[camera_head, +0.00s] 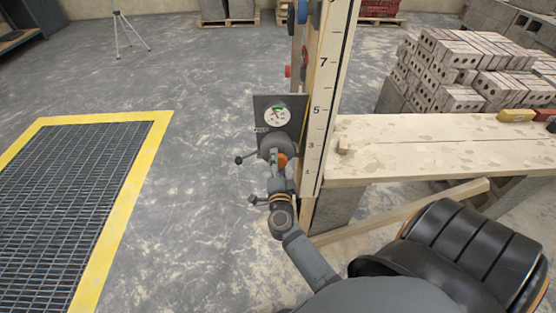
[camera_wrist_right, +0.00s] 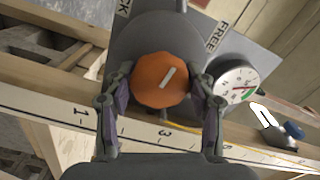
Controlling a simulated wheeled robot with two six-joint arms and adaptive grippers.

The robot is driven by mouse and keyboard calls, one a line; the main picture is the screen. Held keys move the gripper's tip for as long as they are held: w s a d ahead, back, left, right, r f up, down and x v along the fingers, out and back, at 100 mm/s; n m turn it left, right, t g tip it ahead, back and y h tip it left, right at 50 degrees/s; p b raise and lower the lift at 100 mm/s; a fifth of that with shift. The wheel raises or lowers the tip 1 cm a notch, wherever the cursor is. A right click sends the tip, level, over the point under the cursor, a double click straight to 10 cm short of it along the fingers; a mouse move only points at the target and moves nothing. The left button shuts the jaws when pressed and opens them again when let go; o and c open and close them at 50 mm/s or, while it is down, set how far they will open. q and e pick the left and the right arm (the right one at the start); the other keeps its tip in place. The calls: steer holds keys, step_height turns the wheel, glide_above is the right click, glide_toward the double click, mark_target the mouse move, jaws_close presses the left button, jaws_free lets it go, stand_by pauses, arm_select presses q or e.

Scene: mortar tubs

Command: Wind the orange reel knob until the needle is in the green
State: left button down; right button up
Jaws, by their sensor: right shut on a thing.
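The orange reel knob (camera_wrist_right: 162,80) is faceted, with a white mark slanting up to the right. It sits on a round dark grey housing; in the head view the knob (camera_head: 282,160) is partly hidden by my gripper. My right gripper (camera_wrist_right: 160,100) is shut on the knob, one finger on each side; it also shows in the head view (camera_head: 277,168). The gauge also shows in the wrist view (camera_wrist_right: 237,83).
A numbered board (camera_head: 322,100) stands upright just right of the knob. A dark lever (camera_head: 246,159) sticks out left of the reel. A plank bench (camera_head: 430,150) lies to the right, with bricks (camera_head: 460,70) behind. A yellow-edged floor grate (camera_head: 160,125) is at left.

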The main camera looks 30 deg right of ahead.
steer(key=m, duration=0.2)
steer(key=shift+m, duration=2.1)
steer(key=o, duration=1.2)
